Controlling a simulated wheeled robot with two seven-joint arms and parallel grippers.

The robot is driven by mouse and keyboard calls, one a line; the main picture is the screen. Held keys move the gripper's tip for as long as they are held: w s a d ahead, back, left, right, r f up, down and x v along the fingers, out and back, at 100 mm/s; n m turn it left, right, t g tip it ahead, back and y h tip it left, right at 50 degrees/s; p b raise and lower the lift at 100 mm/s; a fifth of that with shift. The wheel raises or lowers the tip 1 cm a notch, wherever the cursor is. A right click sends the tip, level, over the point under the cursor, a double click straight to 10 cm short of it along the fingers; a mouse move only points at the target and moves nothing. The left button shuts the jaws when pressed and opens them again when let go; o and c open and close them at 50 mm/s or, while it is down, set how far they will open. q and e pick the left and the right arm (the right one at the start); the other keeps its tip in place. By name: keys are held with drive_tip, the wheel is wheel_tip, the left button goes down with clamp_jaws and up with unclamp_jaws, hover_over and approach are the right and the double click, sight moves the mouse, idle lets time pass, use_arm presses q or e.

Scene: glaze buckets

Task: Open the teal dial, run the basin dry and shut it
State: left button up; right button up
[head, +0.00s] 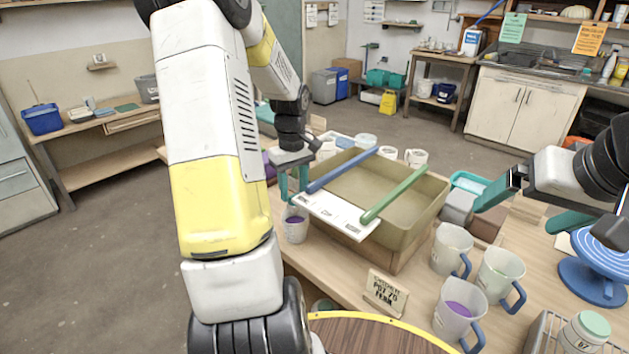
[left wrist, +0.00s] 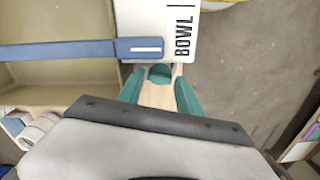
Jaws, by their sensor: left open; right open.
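The tan rectangular basin (head: 412,232) stands on the table. A blue bar (head: 342,170), a green bar (head: 395,194) and a white card (head: 337,212) lie across its top. In the left wrist view a small rounded teal piece, apparently the dial (left wrist: 160,73), shows beside the card marked BOWL (left wrist: 183,30). My left gripper (head: 291,190) is open at the basin's left side; its teal fingers (left wrist: 159,88) flank the dial, contact unclear. The dial is not distinguishable in the head view. A cup with purple liquid (head: 295,226) stands below that gripper. My right gripper (head: 515,212) is open and empty, right of the basin.
Several mugs (head: 453,248) with blue handles stand at the front right, one holding purple liquid. A small sign (head: 385,293) stands in front of the basin. A blue turntable (head: 592,280) and a lidded jar (head: 585,332) are further right. White cups (head: 416,158) stand behind the basin.

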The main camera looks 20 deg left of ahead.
use_arm(q)
drive_tip(key=shift+f, duration=0.3)
clamp_jaws()
